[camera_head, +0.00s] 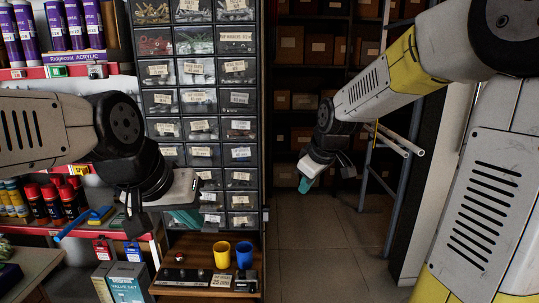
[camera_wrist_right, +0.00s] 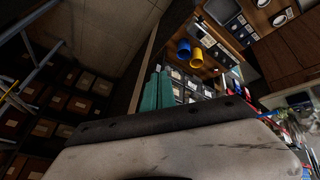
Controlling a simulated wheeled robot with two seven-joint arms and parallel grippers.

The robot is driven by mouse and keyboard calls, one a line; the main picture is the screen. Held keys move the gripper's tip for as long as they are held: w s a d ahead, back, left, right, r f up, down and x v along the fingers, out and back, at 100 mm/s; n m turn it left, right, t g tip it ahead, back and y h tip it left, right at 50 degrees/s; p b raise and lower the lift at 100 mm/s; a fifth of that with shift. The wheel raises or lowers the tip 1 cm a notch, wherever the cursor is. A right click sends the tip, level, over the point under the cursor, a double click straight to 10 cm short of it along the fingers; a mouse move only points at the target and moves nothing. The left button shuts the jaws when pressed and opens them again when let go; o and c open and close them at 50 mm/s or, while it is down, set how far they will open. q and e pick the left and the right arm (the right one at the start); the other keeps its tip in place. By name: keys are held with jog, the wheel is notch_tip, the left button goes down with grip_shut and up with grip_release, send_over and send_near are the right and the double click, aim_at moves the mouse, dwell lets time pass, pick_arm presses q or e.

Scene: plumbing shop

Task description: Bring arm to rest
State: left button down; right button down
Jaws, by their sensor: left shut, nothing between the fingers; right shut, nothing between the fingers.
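My left arm comes in from the left in the head view, and its gripper (camera_head: 187,217) hangs in front of the drawer cabinet with its teal fingertips partly hidden behind the wrist. My right arm reaches in from the upper right, and its gripper (camera_head: 305,184) points down over the open floor. The right gripper's teal fingers (camera_wrist_right: 158,92) lie close together in the right wrist view, with nothing seen between them. Both grippers are shut and empty.
A drawer cabinet (camera_head: 201,126) stands behind the left gripper. A yellow cup (camera_head: 222,254) and a blue cup (camera_head: 244,255) stand on a wooden surface below it. Spray cans (camera_head: 55,201) fill a shelf at left. A ladder (camera_head: 402,185) stands right of the clear floor (camera_head: 320,240).

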jog(key=s+d+r+m, duration=0.2)
jog(key=s+m, duration=0.2)
jog(key=s, duration=0.6)
jog(key=s+d+r+m, duration=0.2)
jog(key=s+m, duration=0.3)
jog(key=s, duration=0.6)
jog(key=shift+s+d+r+t, duration=0.15)
jog(key=shift+d+r+t, duration=0.05)
jog(key=shift+t, duration=0.1)
